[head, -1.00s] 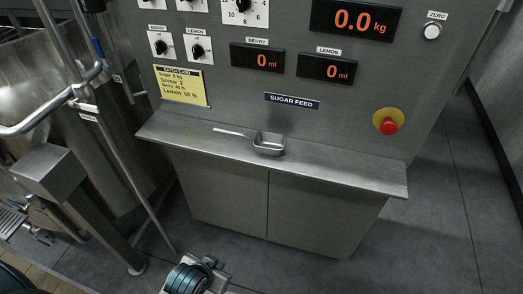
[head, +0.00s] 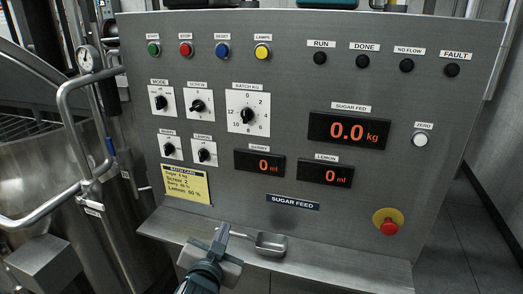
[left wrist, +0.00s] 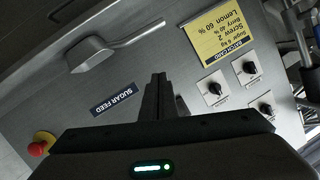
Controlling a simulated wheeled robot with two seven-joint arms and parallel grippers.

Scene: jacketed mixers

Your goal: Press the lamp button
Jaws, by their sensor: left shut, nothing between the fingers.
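The lamp button (head: 262,52) is a round yellow button under a LAMPS label, at the right end of the top button row on the grey panel. My left gripper (head: 221,233) is shut and empty. In the head view it is low, in front of the shelf and well below the button. In the left wrist view its closed fingers (left wrist: 158,93) point toward the panel, between the sugar feed label and the knobs; the lamp button is not seen there. My right gripper is not in view.
Green (head: 153,48), red (head: 186,49) and blue (head: 222,50) buttons stand left of the yellow one. Knobs and displays lie below. A metal scoop (head: 270,244) rests on the shelf (head: 330,272). A red emergency button (head: 388,226) sits lower right. Pipes (head: 62,120) stand at left.

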